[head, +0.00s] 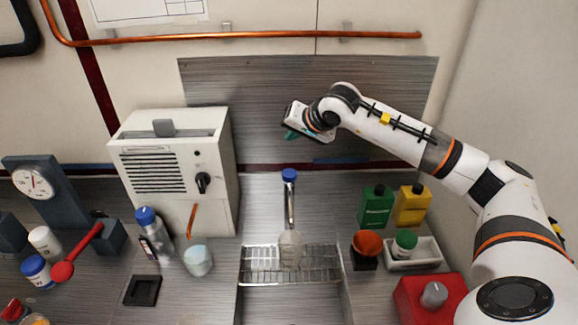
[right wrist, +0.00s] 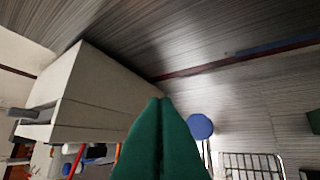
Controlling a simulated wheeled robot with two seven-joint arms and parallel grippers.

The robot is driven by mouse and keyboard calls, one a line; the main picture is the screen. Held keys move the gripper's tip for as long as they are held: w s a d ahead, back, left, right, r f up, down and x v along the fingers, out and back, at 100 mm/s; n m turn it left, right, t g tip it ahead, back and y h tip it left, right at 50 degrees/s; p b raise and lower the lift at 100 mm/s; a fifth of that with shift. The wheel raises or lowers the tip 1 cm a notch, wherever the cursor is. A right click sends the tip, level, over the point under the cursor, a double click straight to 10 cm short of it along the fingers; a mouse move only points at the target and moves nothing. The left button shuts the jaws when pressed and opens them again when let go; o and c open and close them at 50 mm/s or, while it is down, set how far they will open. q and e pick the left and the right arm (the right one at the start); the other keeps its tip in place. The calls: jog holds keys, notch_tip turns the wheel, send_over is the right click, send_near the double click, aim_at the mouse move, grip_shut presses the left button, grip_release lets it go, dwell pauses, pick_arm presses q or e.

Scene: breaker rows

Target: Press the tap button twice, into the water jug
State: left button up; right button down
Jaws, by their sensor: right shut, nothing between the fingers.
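The tap (head: 290,205) stands at the back of the sink, with a round blue button (head: 289,175) on top. In the right wrist view the blue button (right wrist: 200,126) shows just right of the fingertips. A clear jug (head: 290,250) stands on the wire rack below the spout. My right gripper (head: 289,135) is above the tap, a little behind and apart from the button. Its green fingers (right wrist: 160,105) are shut with nothing between them. My left gripper is not in view.
A wire rack (head: 262,278) spans the sink. A white heater-like box (head: 170,165) stands to the left. Green (head: 375,206) and yellow bottles (head: 412,204), an orange cup (head: 367,243) and a red box (head: 418,298) are on the right.

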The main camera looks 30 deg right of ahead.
jog(key=b, duration=0.5)
send_over(293, 175)
notch_tip(293, 175, down, 8)
jog(key=shift+r, duration=0.1)
jog(key=shift+f+b, duration=0.35)
jog(key=shift+f, duration=0.25)
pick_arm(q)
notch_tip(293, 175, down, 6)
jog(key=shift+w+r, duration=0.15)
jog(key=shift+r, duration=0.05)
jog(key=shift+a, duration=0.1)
pick_arm(e)
jog(key=shift+r, duration=0.1)
dwell(0.7)
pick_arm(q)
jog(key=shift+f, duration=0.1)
pick_arm(e)
jog(key=shift+f+b, duration=0.45)
jog(key=shift+b, duration=0.1)
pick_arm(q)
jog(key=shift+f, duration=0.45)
